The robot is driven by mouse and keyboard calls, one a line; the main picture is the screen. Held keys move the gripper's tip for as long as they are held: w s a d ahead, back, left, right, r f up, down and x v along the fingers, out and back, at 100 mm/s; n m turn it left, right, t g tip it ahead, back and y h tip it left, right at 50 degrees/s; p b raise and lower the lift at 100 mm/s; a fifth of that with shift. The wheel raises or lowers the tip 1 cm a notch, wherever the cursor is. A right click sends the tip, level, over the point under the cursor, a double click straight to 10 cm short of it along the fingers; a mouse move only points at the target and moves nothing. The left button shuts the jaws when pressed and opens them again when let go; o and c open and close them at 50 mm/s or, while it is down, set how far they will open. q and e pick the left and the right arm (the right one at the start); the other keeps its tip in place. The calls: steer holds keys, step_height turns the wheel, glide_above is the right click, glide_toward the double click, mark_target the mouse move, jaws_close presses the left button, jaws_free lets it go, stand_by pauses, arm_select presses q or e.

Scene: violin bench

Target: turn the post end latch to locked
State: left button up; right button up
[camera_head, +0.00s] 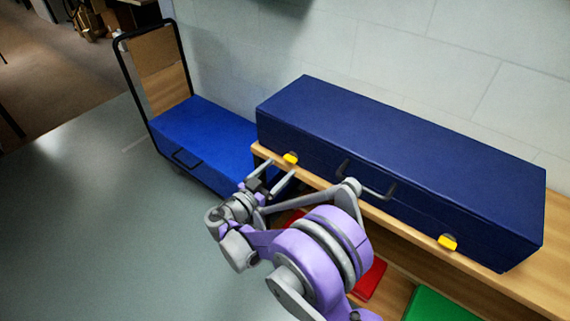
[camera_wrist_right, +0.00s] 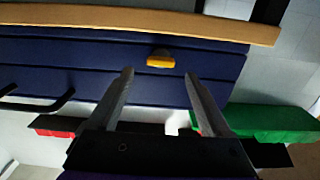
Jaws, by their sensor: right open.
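A long, closed dark blue case (camera_head: 400,130) lies on a wooden bench. Its front face carries a left yellow latch (camera_head: 290,158) and a right yellow latch (camera_head: 447,242), with a dark handle (camera_head: 365,180) between them. Nothing readable marks which end is the post end. My right gripper (camera_head: 271,177) is open and empty, just in front of the left latch. In the right wrist view the fingers (camera_wrist_right: 159,76) stand apart, with a yellow latch (camera_wrist_right: 160,60) between and beyond their tips, apparently untouched. The latch tab lies crosswise there. My left gripper is not in view.
The wooden bench (camera_head: 540,275) runs along the pale wall. A blue trolley (camera_head: 205,140) stands left of the bench. The floor at left is clear.

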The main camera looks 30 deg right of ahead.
mark_target(288, 160)
steer(key=shift+x, duration=1.95)
jaws_close()
